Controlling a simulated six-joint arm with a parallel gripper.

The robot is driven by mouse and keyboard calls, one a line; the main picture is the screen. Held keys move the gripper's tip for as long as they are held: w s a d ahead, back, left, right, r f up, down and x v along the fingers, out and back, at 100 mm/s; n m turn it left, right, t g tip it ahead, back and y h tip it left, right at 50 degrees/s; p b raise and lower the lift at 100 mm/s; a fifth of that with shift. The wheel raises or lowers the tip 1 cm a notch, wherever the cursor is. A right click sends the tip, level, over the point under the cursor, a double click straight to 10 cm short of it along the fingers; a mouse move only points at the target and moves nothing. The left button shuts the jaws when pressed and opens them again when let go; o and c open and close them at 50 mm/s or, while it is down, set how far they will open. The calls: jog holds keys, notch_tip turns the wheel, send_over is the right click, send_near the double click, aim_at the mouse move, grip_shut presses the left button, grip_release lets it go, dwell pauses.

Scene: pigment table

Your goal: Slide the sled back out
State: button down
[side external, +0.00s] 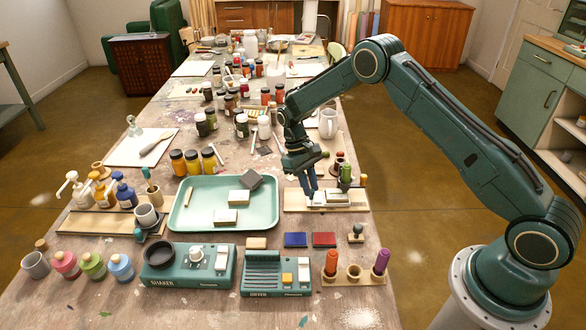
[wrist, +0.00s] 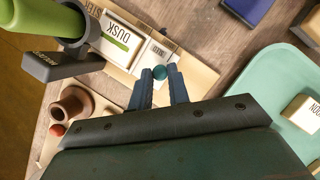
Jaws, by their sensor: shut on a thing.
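My gripper (side external: 312,197) is low over the wooden board at the right of the table in the side view. In the wrist view my gripper (wrist: 160,78) is shut on a small teal round knob (wrist: 160,71), which shows between the fingertips. The knob is at the near end of the pale sled (wrist: 153,53), which has a small label. A white block marked DUSK (wrist: 116,42) sits beyond it on the wooden base (wrist: 197,68). In the side view the fingers partly hide the sled.
A green-handled tool (wrist: 50,18) in a dark holder (wrist: 65,64) stands close beside the block. A brown cup (wrist: 72,104) is near. The mint tray (side external: 181,222) with pale blocks lies left of the board. Blue (side external: 295,239) and red (side external: 324,239) pads lie in front.

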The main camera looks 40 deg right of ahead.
jog(key=shift+w+a, duration=2.3)
jog(key=shift+w, duration=0.05)
jog(key=c, duration=1.5)
grip_release()
jog(key=shift+a, duration=0.1)
jog(key=shift+o, duration=0.8)
jog(key=shift+r, duration=0.1)
jog(key=v, duration=1.3)
jog(key=shift+r, duration=0.3)
jog(key=shift+r, duration=0.15)
